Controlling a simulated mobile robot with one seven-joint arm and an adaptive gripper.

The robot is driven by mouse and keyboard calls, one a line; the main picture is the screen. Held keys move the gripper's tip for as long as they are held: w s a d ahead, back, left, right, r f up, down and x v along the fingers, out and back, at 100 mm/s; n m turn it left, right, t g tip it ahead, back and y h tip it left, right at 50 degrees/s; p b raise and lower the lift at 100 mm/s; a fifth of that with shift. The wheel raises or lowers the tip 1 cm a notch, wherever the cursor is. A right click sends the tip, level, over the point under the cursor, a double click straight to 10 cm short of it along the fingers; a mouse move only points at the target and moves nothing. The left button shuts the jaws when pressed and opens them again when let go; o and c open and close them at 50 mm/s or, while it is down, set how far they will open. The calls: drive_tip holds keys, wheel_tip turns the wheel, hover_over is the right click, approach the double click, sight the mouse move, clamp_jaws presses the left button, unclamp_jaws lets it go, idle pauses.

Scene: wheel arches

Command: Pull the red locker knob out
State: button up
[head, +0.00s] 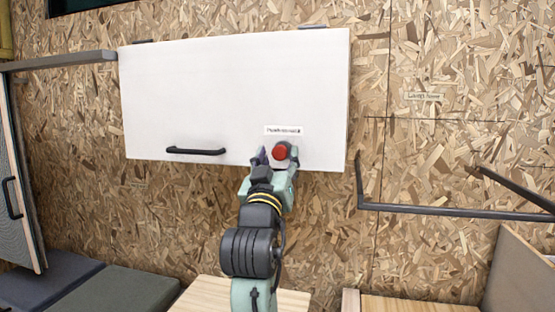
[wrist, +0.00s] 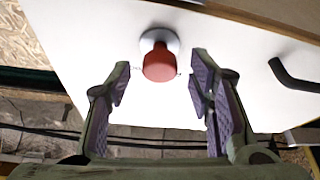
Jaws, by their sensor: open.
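The red locker knob (head: 280,152) sits low on a white locker door, just under a small label (head: 284,130). In the wrist view the red knob (wrist: 160,62) stands out from a round pale base on the white door (wrist: 110,45). My gripper (head: 269,156) is at the knob in the head view. In the wrist view my gripper (wrist: 160,75) has its two fingers apart, one on each side of the knob. A gap shows between each finger and the knob. Nothing is held.
A black bar handle (head: 196,151) is on the door left of the knob; it also shows in the wrist view (wrist: 292,78). A dark metal bracket (head: 440,212) juts from the chipboard wall (head: 460,60) at the right. Wooden surfaces and dark cushions (head: 120,292) lie below.

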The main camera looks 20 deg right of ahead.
drive_tip(key=shift+s, duration=0.1)
drive_tip(key=v, duration=1.2)
